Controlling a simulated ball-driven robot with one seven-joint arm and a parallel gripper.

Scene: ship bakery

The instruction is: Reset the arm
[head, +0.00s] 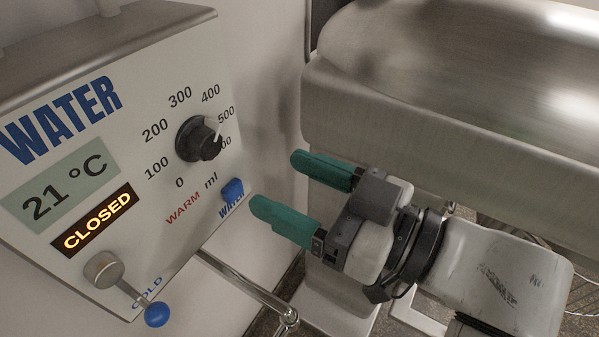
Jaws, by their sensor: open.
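My gripper (300,193) is in the middle of the head view, with its two green fingers spread apart and nothing between them. The fingers point left toward the water panel (120,185), near its right edge. A small blue button (233,190) on the panel is just left of the lower finger. I cannot tell the exact gap between the fingers and the panel. My arm comes in from the lower right.
The panel carries a black dial (199,139), a lit CLOSED sign (98,221) and a lever with a blue knob (157,314). A metal pipe (250,288) runs below it. A large steel basin or counter (450,150) stands behind and right of my gripper.

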